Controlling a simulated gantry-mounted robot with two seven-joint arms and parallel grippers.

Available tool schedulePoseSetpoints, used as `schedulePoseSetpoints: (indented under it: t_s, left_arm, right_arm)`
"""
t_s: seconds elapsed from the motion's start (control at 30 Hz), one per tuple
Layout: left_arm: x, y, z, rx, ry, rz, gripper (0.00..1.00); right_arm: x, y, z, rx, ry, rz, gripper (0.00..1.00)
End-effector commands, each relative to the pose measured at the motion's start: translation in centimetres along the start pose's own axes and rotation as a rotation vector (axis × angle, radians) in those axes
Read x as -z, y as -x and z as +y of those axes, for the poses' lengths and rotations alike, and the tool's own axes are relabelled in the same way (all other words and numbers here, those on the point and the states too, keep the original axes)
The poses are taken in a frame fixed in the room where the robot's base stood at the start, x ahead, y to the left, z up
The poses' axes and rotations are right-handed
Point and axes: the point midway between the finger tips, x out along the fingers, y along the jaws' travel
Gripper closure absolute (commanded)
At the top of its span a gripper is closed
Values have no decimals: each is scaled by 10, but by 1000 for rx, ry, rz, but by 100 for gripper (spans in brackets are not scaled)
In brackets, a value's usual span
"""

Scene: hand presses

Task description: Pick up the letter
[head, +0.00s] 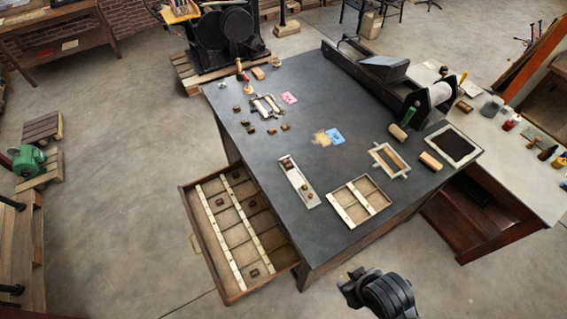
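Several small brown blocks that look like letters lie on the dark table (330,190), among them a letter block (272,131) left of the middle. Another letter block (286,162) sits at the upper end of a narrow light tray (301,187). A few more, such as one letter block (255,273), lie in the open compartment drawer (188,215). Which one is the task's letter I cannot tell. My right gripper (349,282) is at the bottom, in front of the table and apart from every block; its fingers are too small to read. My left gripper is out of view.
A divided wooden case (349,221), a small frame (403,173), rollers (430,161) and a black ink slab (455,141) stand on the table's right. A press (375,75) occupies the back right edge.

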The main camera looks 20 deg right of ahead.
Motion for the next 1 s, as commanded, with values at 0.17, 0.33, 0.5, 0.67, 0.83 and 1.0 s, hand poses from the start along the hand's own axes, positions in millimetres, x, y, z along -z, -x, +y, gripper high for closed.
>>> schedulePoseSetpoints:
  t_s: [0.17, 0.33, 0.5, 0.67, 0.83, 1.0]
  left_arm:
    - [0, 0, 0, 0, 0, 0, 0]
    - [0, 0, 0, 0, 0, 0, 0]
    - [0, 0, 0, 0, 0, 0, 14]
    - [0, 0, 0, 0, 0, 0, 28]
    - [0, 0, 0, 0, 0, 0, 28]
    - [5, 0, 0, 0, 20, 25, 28]
  right_arm:
    - [0, 0, -1, 3, -4, 1, 57]
    - [0, 0, -2, 6, -7, 1, 57]
    - [1, 0, -2, 7, -9, 1, 57]
    - [1, 0, -2, 7, -9, 1, 57]
    - [1, 0, -2, 6, -8, 1, 57]
    - [0, 0, -1, 3, -4, 1, 57]
